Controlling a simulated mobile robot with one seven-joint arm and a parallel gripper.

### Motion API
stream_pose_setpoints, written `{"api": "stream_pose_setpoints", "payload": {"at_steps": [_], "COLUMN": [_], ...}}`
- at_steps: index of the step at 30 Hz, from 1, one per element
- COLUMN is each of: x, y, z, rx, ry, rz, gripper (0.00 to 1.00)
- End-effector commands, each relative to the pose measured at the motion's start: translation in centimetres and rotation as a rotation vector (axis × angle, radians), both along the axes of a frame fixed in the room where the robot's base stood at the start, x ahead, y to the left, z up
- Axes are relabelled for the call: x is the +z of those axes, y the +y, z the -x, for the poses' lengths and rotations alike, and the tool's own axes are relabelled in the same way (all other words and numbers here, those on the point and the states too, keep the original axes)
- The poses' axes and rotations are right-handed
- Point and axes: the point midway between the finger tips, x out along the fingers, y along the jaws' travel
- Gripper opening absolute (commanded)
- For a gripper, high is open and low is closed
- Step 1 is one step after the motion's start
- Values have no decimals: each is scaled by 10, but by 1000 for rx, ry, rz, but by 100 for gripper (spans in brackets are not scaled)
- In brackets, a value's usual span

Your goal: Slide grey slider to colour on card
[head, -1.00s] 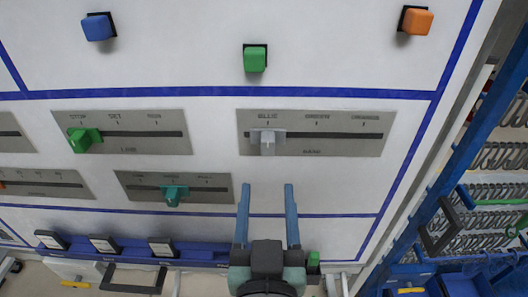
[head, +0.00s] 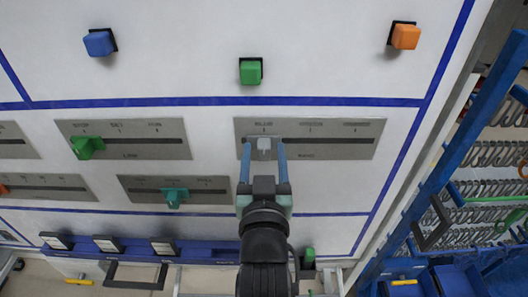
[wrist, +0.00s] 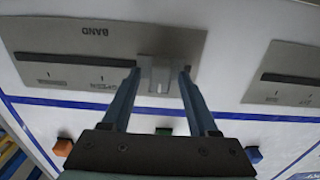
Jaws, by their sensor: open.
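The grey slider (head: 264,142) sits at the left end of the slot in the BAND plate (head: 345,150), at the leftmost mark, whose label was readable as BLUE earlier. My gripper (head: 264,154) is open, with one blue finger on each side of the slider knob. In the wrist view the slider (wrist: 159,80) shows between the fingertips of my gripper (wrist: 158,75), with small gaps visible on both sides. I cannot tell whether either finger touches it. I see no card that I can make out.
A green slider (head: 87,147) on the LANE plate and a teal slider (head: 173,197) below it stand to the left. Blue (head: 99,42), green (head: 250,72) and orange (head: 405,36) buttons are above. A blue rack with hooks (head: 490,155) stands at the right.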

Motion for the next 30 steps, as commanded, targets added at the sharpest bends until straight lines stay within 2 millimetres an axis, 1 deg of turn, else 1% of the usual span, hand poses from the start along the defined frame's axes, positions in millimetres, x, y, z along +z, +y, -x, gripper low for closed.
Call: {"api": "stream_pose_setpoints", "payload": {"at_steps": [2, 3, 8, 12, 13, 30], "x": [0, 0, 0, 0, 0, 0], "y": [0, 0, 0, 0, 0, 0], "z": [0, 0, 0, 0, 0, 0], "rx": [0, 0, 0, 0, 0, 0], "ry": [0, 0, 0, 0, 0, 0], "rz": [0, 0, 0, 0, 0, 0], "gripper": [60, 58, 29, 4, 0, 0]}}
